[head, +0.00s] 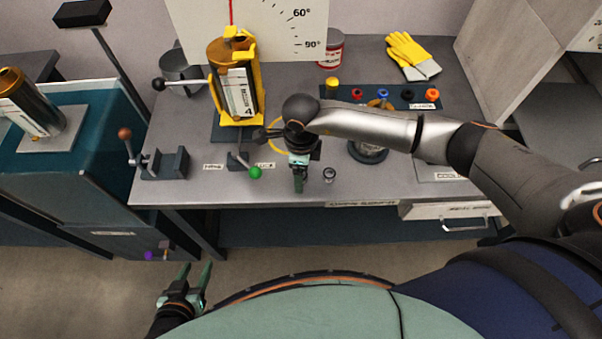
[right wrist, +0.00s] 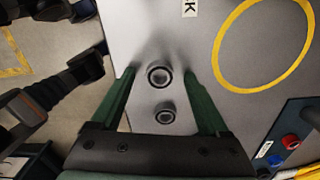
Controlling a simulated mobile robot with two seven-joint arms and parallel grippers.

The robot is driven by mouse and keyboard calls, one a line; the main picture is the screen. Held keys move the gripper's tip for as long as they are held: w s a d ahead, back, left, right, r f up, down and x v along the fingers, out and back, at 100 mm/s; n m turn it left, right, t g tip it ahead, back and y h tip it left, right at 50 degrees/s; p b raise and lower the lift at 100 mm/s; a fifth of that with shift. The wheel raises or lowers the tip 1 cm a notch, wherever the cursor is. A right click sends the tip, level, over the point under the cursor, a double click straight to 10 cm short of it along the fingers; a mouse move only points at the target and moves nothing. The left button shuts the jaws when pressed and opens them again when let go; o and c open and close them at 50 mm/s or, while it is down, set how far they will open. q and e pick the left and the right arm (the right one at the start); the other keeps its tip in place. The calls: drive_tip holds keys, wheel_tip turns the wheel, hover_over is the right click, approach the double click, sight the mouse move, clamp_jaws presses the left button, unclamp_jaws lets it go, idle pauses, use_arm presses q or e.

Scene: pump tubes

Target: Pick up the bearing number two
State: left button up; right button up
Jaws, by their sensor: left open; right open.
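Two small dark ring-shaped bearings stand on the grey bench in the right wrist view. The larger-looking one (right wrist: 159,75) lies between my right gripper's fingertips (right wrist: 160,73), with a gap on both sides. The other bearing (right wrist: 165,113) is closer to the palm in that picture. No number shows on either, so I cannot tell which is number two. In the head view one bearing (head: 329,175) shows just right of my right gripper (head: 299,186), which hides the other. My right gripper points down, open and empty. My left gripper (head: 196,268) is open and empty, low in front of the bench.
A yellow press-like fixture (head: 241,119) and a green-knobbed lever (head: 255,173) stand left of my right gripper. A clamp (head: 165,164) sits at the bench's left. A button panel (head: 345,98) and yellow gloves (head: 408,54) lie behind. The front strip beside the bearing is clear.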

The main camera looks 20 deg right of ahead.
clamp_jaws()
idle(0.6)
